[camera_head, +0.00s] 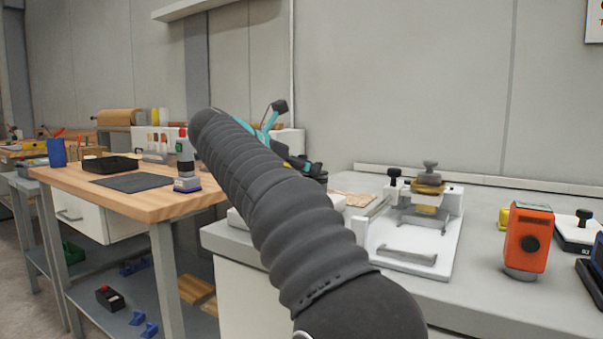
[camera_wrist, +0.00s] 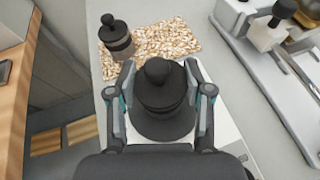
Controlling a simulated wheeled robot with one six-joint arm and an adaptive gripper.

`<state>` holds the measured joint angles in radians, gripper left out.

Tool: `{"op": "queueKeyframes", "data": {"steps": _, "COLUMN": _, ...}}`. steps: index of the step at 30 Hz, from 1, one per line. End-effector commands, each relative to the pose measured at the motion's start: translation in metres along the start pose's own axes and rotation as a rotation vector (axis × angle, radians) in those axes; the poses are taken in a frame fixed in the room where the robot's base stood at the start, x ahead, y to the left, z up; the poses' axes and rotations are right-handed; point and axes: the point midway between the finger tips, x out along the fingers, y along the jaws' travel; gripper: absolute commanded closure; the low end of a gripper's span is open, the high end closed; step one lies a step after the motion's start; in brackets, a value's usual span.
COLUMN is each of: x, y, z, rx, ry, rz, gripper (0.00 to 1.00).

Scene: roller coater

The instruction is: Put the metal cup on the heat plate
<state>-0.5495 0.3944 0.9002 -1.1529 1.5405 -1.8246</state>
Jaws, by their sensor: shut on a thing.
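The metal cup (camera_wrist: 160,92) is a dark, round vessel with a ball knob on top. In the wrist view it stands between the two fingers of my gripper (camera_wrist: 161,100), which is shut on it. Under the cup is a dark round disc on a white body, which looks like the heat plate (camera_wrist: 222,140). I cannot tell whether the cup touches the disc. In the head view my arm hides the cup and most of the white body (camera_head: 236,218); only teal and black parts of my gripper show behind the arm.
A second dark knobbed vessel (camera_wrist: 117,42) stands on a speckled mat (camera_wrist: 170,38) beyond the held cup. A white fixture (camera_head: 405,257) stands to the right, with an orange device (camera_head: 527,238) farther right. A wooden workbench (camera_head: 145,207) is at the left across a gap.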

Motion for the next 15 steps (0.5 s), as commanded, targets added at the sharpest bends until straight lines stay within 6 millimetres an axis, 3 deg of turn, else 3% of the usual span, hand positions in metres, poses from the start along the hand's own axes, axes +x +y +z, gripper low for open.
{"op": "queueKeyframes", "data": {"steps": 9, "x": 0.0001, "y": -0.0003, "z": -0.0006, "rx": 0.001, "ry": -0.001, "rz": 0.001, "gripper": 0.93}}
{"op": "queueKeyframes", "data": {"steps": 10, "x": 0.0001, "y": -0.0001, "z": -0.0006, "rx": 0.001, "ry": 0.0, "rz": 0.001, "gripper": 0.42}}
{"op": "queueKeyframes", "data": {"steps": 12, "x": 0.0001, "y": -0.0001, "z": -0.0005, "rx": 0.001, "ry": 0.0, "rz": 0.001, "gripper": 0.24}}
{"op": "queueKeyframes", "data": {"steps": 15, "x": 0.0002, "y": -0.0001, "z": -0.0006, "rx": 0.001, "ry": 0.0, "rz": 0.0, "gripper": 0.24}}
